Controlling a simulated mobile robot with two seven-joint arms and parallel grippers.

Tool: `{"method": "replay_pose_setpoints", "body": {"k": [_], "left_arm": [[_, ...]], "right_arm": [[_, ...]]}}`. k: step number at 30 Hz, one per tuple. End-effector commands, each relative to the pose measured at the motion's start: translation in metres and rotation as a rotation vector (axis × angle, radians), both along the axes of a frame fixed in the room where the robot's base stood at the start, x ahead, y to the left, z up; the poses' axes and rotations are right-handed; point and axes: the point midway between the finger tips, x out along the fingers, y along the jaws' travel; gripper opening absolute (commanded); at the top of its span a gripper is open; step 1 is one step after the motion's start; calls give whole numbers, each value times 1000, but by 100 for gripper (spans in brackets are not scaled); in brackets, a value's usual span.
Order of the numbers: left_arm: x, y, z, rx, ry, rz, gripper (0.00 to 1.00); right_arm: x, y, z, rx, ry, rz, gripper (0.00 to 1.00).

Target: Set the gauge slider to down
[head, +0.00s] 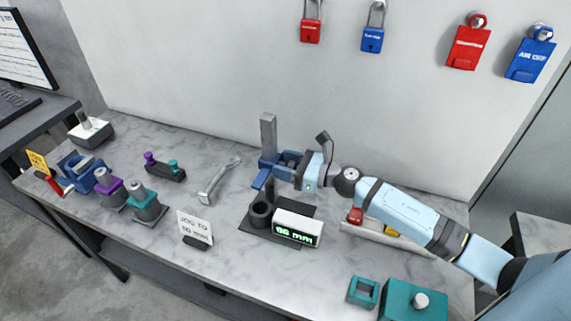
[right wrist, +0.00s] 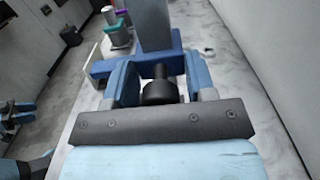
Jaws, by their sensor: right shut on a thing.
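The gauge stands mid-bench: a grey post (head: 268,132) rising from a dark base plate (head: 257,228), with a blue slider (head: 262,180) partway up. A display (head: 297,228) in front of it shows green digits in mm. My right gripper (head: 283,165) reaches in from the right at slider height. In the right wrist view, its blue fingers (right wrist: 158,84) are shut on the slider's black knob (right wrist: 160,91); the slider's blue bar (right wrist: 105,67) lies just beyond. My left gripper is not in the head view; blue parts at the wrist view's left edge look like it, but its jaws are unclear.
A jog sign card (head: 194,227) stands left of the display. A wrench-like tool (head: 218,182) lies left of the gauge. Teal blocks (head: 414,302) sit at the front right. Purple and teal fixtures (head: 147,205) stand at left. Padlocks and tags hang on the wall.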

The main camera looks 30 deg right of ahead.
Motion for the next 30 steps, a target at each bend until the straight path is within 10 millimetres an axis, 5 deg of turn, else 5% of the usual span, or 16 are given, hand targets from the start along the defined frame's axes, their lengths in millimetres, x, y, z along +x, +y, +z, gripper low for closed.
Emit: {"method": "replay_pose_setpoints", "body": {"k": [9, 10, 11, 22, 30], "left_arm": [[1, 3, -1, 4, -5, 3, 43], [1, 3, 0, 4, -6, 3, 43], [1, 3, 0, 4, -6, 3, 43], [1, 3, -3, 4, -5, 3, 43], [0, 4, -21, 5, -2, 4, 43]], "right_arm": [[0, 0, -2, 0, 1, 0, 8], [0, 0, -2, 0, 1, 0, 53], [0, 0, -2, 1, 1, 0, 58], [-4, -4, -3, 0, 1, 0, 58], [-42, -36, -8, -1, 4, 0, 58]]}}
